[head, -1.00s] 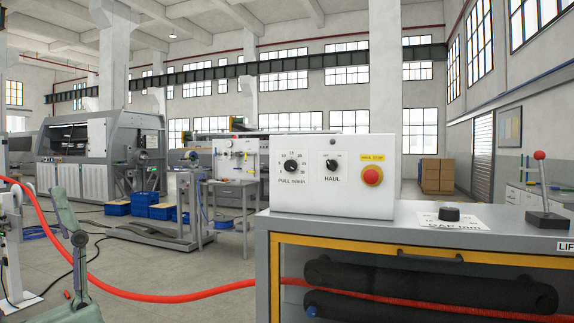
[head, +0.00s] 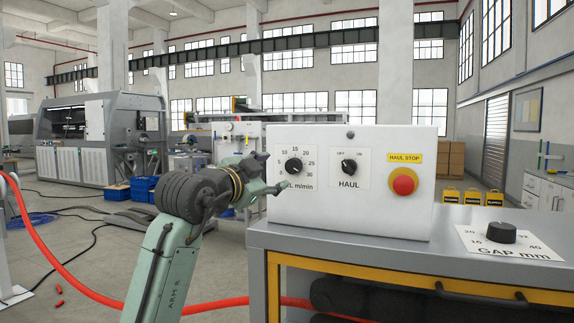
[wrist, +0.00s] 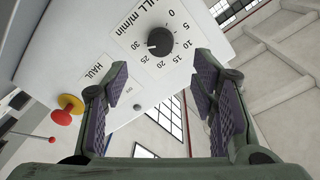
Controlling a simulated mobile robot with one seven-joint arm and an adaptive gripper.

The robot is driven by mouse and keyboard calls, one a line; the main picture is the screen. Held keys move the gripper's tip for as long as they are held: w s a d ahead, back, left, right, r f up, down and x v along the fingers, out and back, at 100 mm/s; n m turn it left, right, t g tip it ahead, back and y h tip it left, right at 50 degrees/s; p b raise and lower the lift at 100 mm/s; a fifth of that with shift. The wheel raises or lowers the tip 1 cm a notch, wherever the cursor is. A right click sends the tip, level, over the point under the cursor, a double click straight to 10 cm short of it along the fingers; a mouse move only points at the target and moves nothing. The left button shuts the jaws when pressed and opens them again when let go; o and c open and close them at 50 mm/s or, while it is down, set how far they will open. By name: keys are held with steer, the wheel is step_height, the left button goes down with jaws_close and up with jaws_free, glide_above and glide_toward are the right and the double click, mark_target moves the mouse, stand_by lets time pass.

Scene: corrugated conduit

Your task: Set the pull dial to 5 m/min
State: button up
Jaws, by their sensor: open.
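The pull dial (head: 293,166) is a round black knob on a white scale marked 0 to 30, at the left of the control box front. It also shows in the wrist view (wrist: 160,41), between and beyond my fingertips. Its pale pointer mark seems to face the 30 side there, but it is too small to be sure. My gripper (head: 270,178) is just left of and below the dial in the head view, hiding part of the scale's lower left and label. In the wrist view my gripper (wrist: 160,88) is open and empty, with its purple pads wide apart, not touching the dial.
The HAUL switch (head: 349,167) is right of the dial. The red stop button (head: 403,181) is farther right. The GAP knob (head: 502,232) stands on the grey cabinet top (head: 350,242). A red conduit (head: 60,265) runs at left.

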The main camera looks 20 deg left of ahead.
mark_target(291, 167)
steer(key=w+p, duration=0.1)
steer(key=w, duration=0.2)
steer(key=w+p, duration=0.1)
steer(key=w, duration=0.2)
steer(key=w+d+p, duration=0.1)
steer(key=w, duration=0.2)
steer(key=shift+w, duration=0.1)
steer(key=shift+c, duration=0.3)
steer(key=c, duration=1.1)
steer(key=shift+d, duration=0.1)
